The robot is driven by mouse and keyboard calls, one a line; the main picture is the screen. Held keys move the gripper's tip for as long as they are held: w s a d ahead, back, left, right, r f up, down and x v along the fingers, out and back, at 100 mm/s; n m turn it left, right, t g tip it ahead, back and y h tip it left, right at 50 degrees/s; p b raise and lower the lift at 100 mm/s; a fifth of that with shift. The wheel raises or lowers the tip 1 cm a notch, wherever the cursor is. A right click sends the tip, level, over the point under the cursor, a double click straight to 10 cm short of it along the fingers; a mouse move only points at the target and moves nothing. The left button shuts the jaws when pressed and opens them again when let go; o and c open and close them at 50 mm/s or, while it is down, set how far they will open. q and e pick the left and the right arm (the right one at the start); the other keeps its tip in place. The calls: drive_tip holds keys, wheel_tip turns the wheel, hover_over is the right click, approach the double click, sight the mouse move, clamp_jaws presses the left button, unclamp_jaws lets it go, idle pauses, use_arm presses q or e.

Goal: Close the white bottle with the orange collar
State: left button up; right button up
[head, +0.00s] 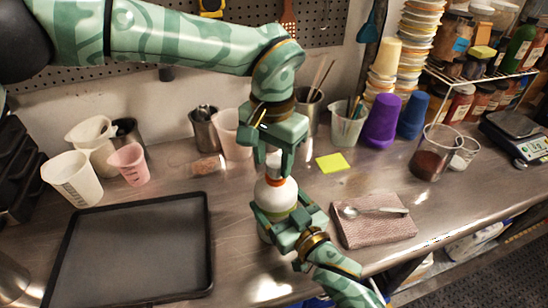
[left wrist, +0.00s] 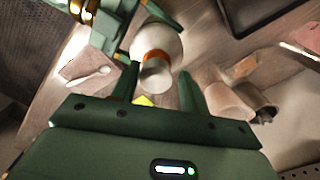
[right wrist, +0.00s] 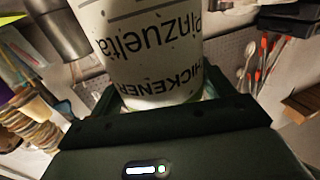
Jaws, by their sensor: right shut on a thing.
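The white bottle (head: 276,194) stands upright at the middle of the bench, its orange collar (left wrist: 157,54) near the top. My right gripper (head: 281,217) is shut around its body, and its printed label (right wrist: 155,50) fills the upper right wrist view. A pale cap-like cylinder (left wrist: 157,74) sits at the collar, lined up with the bottle; I cannot tell how firmly it is seated. My left gripper (head: 272,164) points down directly above the bottle. Its fingers are apart on either side of the cylinder, with visible gaps in the left wrist view.
A dark tray (head: 130,250) lies at left, with white and pink cups (head: 129,164) behind it. A folded cloth (head: 372,228) with a spoon (head: 375,211) lies at right. Tool cups and a yellow note (head: 331,163) are behind. A glass beaker (head: 433,155) and scale (head: 517,135) stand far right.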

use_arm(q)
drive_tip(key=shift+o, duration=0.7)
drive_tip(key=shift+s, duration=0.1)
